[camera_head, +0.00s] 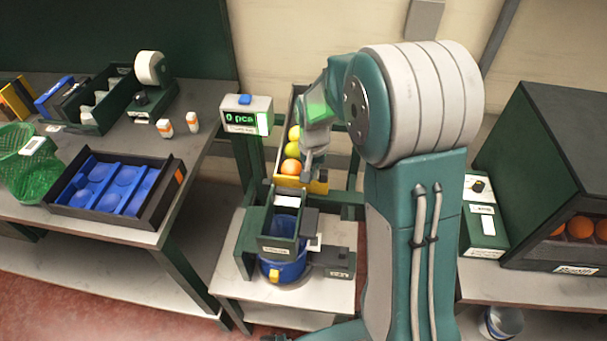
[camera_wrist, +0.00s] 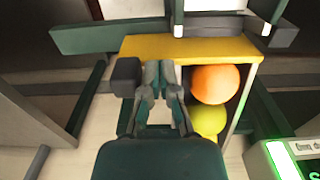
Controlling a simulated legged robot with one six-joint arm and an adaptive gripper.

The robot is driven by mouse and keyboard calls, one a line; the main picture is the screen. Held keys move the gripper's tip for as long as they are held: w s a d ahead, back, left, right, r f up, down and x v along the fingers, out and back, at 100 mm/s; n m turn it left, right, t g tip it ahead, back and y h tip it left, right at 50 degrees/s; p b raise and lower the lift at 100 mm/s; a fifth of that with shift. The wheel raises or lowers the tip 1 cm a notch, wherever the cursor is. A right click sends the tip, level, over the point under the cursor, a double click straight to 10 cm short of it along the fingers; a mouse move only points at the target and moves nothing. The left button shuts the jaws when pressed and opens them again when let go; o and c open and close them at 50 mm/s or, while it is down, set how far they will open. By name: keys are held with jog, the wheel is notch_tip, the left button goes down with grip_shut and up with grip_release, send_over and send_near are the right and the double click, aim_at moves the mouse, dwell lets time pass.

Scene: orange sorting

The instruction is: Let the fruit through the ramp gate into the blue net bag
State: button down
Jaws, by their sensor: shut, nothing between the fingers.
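The ramp (camera_head: 292,100) is a dark channel against the wall, holding an orange (camera_head: 291,167) lowest with yellow-green fruit (camera_head: 292,148) behind it. A yellow gate (camera_head: 317,188) crosses its lower end; in the wrist view the gate (camera_wrist: 190,46) lies in front of the orange (camera_wrist: 215,83). My gripper (camera_head: 311,176) is shut and empty at the gate. In the wrist view its fingertips (camera_wrist: 160,68) are close beside a dark block (camera_wrist: 126,76); contact is unclear. The blue net bag (camera_head: 290,272) is below the green chute (camera_head: 281,222), partly hidden. No fruit shows in it.
A counter display (camera_head: 247,115) reading "0 pcs" stands left of the ramp. A blue-lined tray (camera_head: 165,205) and green basket (camera_head: 22,168) are on the left table. A dark green cabinet (camera_head: 545,150) with oranges stands right. My arm hides part of the middle.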

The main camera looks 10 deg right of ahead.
jog(key=shift+s+d, duration=0.55)
jog(key=shift+d, duration=0.75)
jog(key=shift+s+d, duration=0.55)
jog(key=shift+d, duration=0.7)
jog(key=shift+s+d, duration=0.55)
jog(key=shift+d, duration=0.75)
jog(key=shift+w+a, duration=0.3)
jog(key=shift+a, duration=0.3)
notch_tip(320, 180, up, 8)
jog(key=s+a+r+n+t, duration=0.2)
jog(key=s+r, duration=0.3)
jog(key=s, duration=0.5)
jog(key=s+a+r+n+t, duration=0.2)
jog(key=s+a+r, duration=0.3)
jog(key=s, duration=0.5)
jog(key=shift+s+r+n+t, duration=0.15)
jog(key=shift+r+n+t, duration=0.15)
jog(key=shift+r+t, duration=0.35)
